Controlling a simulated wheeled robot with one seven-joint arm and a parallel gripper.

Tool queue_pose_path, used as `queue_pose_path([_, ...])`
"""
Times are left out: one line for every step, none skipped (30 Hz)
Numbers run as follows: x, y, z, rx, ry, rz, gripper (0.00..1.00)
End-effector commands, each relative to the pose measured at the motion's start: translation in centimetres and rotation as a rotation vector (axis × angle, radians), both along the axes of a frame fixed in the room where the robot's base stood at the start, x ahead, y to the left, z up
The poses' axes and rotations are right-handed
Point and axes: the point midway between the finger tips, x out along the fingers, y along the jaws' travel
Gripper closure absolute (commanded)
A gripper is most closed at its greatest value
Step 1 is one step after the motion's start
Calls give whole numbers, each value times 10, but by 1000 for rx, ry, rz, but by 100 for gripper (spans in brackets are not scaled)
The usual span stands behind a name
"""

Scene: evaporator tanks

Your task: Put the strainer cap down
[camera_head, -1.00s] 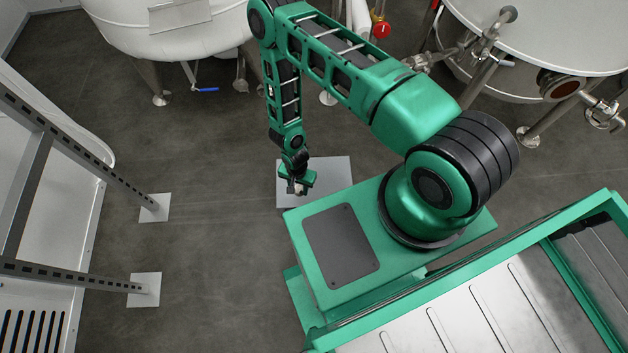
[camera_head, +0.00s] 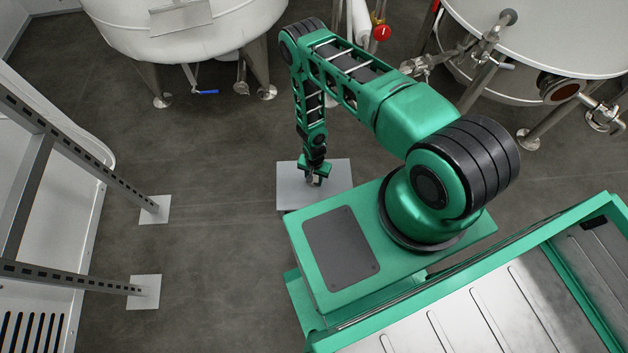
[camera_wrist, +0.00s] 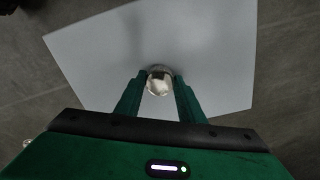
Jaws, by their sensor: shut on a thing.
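The strainer cap (camera_wrist: 158,81) is a small, shiny, round metal piece. It sits between the two green fingers of my gripper (camera_wrist: 160,88) in the wrist view, and the fingers are shut on it. In the head view my gripper (camera_head: 314,179) points down over a grey-white square plate (camera_head: 292,188), and the cap is too small there to make out clearly. The same plate fills much of the wrist view (camera_wrist: 215,50), beneath the cap. I cannot tell whether the cap touches the plate.
A white tank (camera_head: 190,30) on legs stands at the back left, with a blue-handled valve (camera_head: 207,92). Another tank (camera_head: 560,35) with pipework is at the upper right. A metal frame (camera_head: 60,140) stands at the left. The floor between is clear.

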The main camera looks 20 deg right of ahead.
Motion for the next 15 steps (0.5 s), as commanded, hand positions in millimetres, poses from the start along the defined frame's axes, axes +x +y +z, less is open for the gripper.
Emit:
queue_pose_path([0,0,-5,0,0,0,100])
queue_pose_path([0,0,-7,0,0,0,100])
queue_pose_path([0,0,-8,0,0,0,100])
queue_pose_path([0,0,-9,0,0,0,100])
queue_pose_path([0,0,-9,0,0,0,100])
queue_pose_path([0,0,-9,0,0,0,100])
queue_pose_path([0,0,-9,0,0,0,100])
queue_pose_path([0,0,-9,0,0,0,100])
queue_pose_path([0,0,-9,0,0,0,100])
queue_pose_path([0,0,-9,0,0,0,100])
queue_pose_path([0,0,-9,0,0,0,100])
queue_pose_path([0,0,-9,0,0,0,100])
queue_pose_path([0,0,-10,-1,1,0,100])
queue_pose_path([0,0,-10,-1,1,0,60])
queue_pose_path([0,0,-10,-1,1,0,51])
